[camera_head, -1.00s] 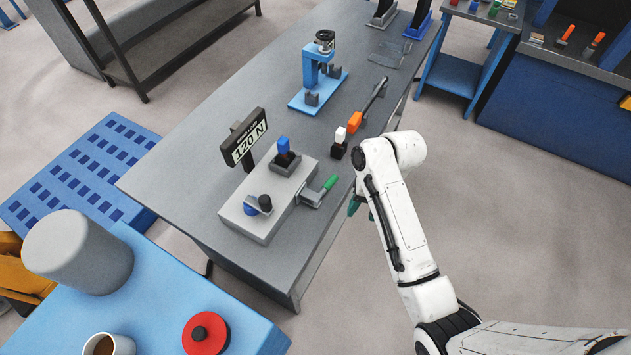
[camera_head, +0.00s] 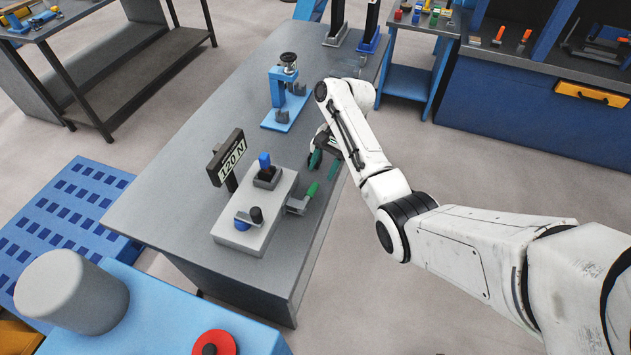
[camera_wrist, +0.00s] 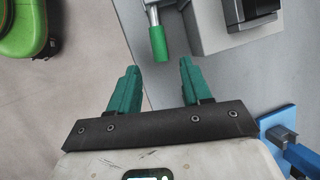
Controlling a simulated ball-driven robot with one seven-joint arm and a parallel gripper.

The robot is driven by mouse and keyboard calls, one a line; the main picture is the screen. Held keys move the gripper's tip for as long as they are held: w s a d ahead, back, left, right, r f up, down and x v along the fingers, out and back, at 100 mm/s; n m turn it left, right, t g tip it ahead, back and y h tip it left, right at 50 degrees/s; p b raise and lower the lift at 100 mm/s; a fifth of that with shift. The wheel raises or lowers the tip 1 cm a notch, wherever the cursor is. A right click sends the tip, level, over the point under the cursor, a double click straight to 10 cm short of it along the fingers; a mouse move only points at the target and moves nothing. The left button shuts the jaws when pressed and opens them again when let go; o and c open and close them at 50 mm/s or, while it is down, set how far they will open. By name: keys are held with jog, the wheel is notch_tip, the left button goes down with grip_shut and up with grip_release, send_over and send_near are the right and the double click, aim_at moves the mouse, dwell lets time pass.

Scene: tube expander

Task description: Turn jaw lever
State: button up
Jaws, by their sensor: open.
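The tube expander is a grey box (camera_head: 262,236) on the bench, with a blue-topped part (camera_head: 265,160) on it. A lever with a green handle (camera_head: 312,190) sticks out from its right side; I take this for the jaw lever. The green handle also shows in the wrist view (camera_wrist: 158,42), at the top centre. My gripper (camera_head: 323,163) is open with green fingers, just beyond the lever in the head view. In the wrist view its fingertips (camera_wrist: 160,68) are spread to either side of the handle's end, apart from it. Nothing is held.
A display reading 120 N (camera_head: 228,160) stands behind the box, and a black knob (camera_head: 256,214) sits at its near end. A blue stand (camera_head: 279,92) stands farther along the grey bench (camera_head: 165,185). Open floor lies right of the bench edge.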

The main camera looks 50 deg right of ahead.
aim_at(315, 185)
jog(key=x, duration=0.5)
jog(key=shift+a+f, duration=0.1)
jog(key=shift+f, duration=0.25)
grip_shut()
dwell(0.4)
